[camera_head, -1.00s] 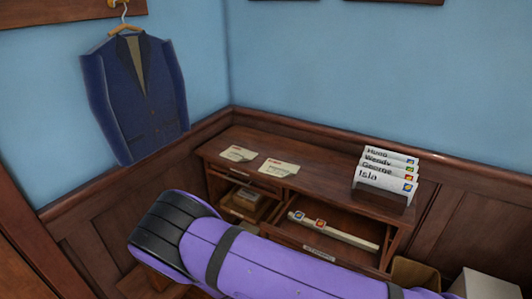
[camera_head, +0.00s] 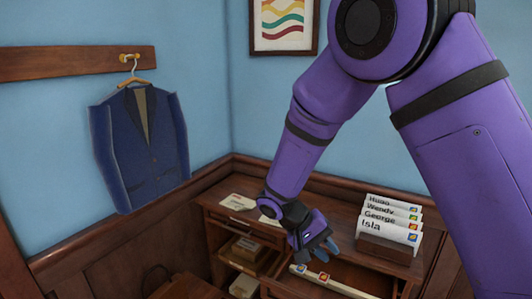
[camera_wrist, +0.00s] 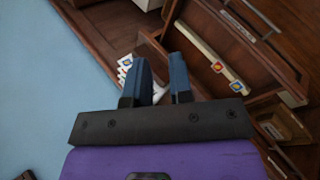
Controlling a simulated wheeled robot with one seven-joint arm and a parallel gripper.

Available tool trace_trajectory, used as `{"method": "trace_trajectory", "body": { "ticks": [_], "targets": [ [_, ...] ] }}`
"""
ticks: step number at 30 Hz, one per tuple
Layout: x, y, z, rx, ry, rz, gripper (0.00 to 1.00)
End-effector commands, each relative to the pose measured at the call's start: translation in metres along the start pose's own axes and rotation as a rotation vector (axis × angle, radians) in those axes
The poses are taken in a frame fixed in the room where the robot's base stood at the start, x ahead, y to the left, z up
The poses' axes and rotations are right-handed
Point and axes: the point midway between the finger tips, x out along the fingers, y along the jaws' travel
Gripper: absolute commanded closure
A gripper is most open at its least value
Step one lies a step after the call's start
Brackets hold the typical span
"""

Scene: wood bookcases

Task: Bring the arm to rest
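My gripper (camera_head: 325,250) is at the end of my purple arm, which reaches down over the wooden desk (camera_head: 342,206). It hangs above the front of the desk, near the open drawer (camera_head: 345,276). In the wrist view, its two blue fingers (camera_wrist: 162,76) stand apart with a gap between them. A small white patch shows between them near their bases, and I cannot tell what it is. I see nothing gripped.
A rack of name cards (camera_head: 393,218) stands on the desk's right side, close to my arm. Papers (camera_head: 237,202) lie on the left. The drawer holds a pale strip with coloured badges (camera_head: 325,277). A blue jacket (camera_head: 140,148) hangs on the left wall.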

Motion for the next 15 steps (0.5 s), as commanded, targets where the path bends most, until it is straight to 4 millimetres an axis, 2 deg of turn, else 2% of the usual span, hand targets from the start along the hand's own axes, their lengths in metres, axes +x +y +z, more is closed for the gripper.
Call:
{"method": "trace_trajectory", "body": {
  "ticks": [1,3,15],
  "targets": [
    [-0.005,0.017,0.003,0.008,-0.002,-0.044,0.79],
    [-0.011,0.035,0.009,0.011,-0.004,-0.101,0.79],
    [-0.033,0.135,0.055,0.034,0.055,-0.397,0.79]
  ]
}}
